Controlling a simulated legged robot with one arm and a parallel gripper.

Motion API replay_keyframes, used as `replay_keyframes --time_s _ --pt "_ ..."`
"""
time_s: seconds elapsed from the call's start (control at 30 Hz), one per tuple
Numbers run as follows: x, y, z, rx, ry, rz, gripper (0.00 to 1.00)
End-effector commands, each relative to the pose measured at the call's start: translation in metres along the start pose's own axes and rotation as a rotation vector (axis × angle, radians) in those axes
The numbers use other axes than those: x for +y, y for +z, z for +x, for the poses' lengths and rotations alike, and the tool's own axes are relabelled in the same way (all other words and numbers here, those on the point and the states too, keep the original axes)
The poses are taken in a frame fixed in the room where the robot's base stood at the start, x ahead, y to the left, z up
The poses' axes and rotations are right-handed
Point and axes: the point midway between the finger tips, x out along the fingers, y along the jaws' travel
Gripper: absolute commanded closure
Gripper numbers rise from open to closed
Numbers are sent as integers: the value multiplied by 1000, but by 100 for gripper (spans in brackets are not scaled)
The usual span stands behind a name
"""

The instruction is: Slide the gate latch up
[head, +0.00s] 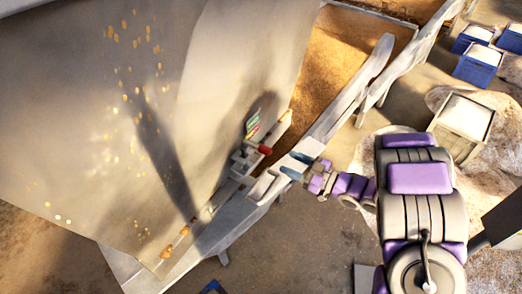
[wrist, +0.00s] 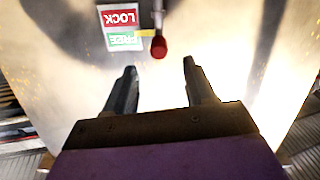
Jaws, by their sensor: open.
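The gate latch has a red knob (wrist: 158,47), which in the wrist view sits just beyond and between my fingertips, near the green FREE part of the label. In the head view the red knob (head: 265,149) is on the latch hardware at the large pale panel. My gripper (head: 294,165) is open and faces the knob from the right, a short way off. In the wrist view my gripper (wrist: 159,67) has both dark fingers spread with nothing between them. A red LOCK label (wrist: 119,18) and a green FREE label (wrist: 125,40) are left of the knob.
The large pale panel (head: 130,110) fills the left of the head view. A grey beam (head: 240,215) runs diagonally below it. A grain-filled trough (head: 335,60) lies behind. Blue crates (head: 478,65) and a pale crate (head: 465,118) stand at right. The floor at lower middle is mostly clear.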

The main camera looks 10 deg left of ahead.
Motion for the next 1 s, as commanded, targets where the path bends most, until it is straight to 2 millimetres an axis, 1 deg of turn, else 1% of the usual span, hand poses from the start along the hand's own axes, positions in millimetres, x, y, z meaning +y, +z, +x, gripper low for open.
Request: replay_keyframes --time_s 0.03,0.1,0.4,0.6,0.8,1.0 --pt "-1 0 9 4 -3 -1 45" --pt "-2 0 20 3 -4 -1 45" --pt "-2 1 69 3 -3 1 45" --pt "-2 1 97 1 -3 0 45" --pt "-1 1 113 1 -1 -1 45" --pt "0 0 116 -1 0 0 45"
